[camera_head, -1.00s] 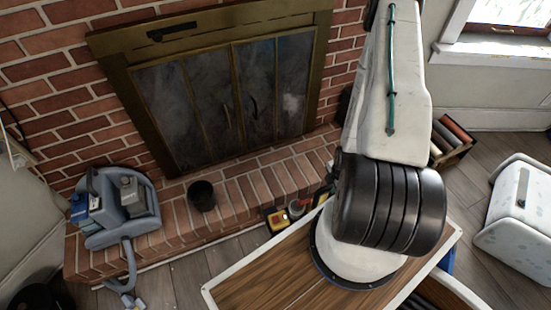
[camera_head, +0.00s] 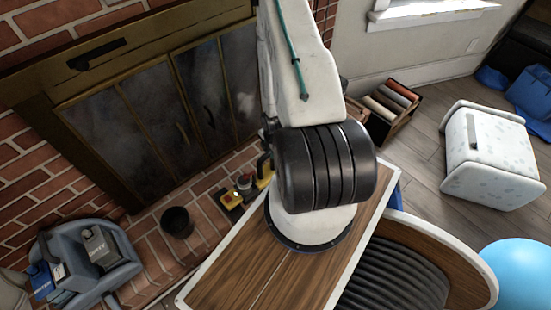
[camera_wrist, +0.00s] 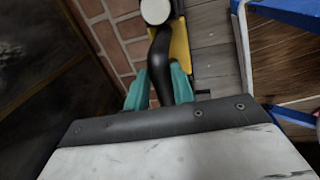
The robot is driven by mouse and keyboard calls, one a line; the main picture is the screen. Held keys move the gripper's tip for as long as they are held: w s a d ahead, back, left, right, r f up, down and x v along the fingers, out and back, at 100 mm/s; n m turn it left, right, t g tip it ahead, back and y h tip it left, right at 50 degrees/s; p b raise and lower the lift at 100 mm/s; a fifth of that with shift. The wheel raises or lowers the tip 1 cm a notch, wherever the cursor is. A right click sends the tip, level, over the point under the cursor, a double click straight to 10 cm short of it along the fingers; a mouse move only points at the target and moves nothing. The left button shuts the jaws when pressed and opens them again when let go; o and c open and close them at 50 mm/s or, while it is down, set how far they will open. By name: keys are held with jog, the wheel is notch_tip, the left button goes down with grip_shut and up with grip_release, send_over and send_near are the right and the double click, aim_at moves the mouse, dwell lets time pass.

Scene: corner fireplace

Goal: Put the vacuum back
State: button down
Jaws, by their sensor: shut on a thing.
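A yellow-and-black device with a red part (camera_head: 238,187), which looks like a small vacuum, is by the brick hearth, partly hidden behind my arm in the head view. In the wrist view its black curved handle (camera_wrist: 160,62) runs between the teal fingers of my gripper (camera_wrist: 159,90), which is shut on it. Its yellow side (camera_wrist: 179,45) and a white round part (camera_wrist: 155,10) show beyond the fingers. My gripper is hidden in the head view. I cannot tell whether the device touches the hearth.
A black bucket (camera_head: 177,222) and a blue-grey appliance with boxes (camera_head: 95,265) are at the left. The fireplace (camera_head: 150,110) rises behind. A crate of rolls (camera_head: 390,108), a white speckled stool (camera_head: 490,155) and a blue ball (camera_head: 520,275) are at the right. Floor between crate and stool is clear.

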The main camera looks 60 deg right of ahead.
jog(key=w+d+f, duration=0.4)
jog(key=w, duration=0.4)
jog(key=shift+w+f, duration=0.15)
jog(key=c, duration=1.2)
grip_release()
jog(key=shift+o, duration=0.2)
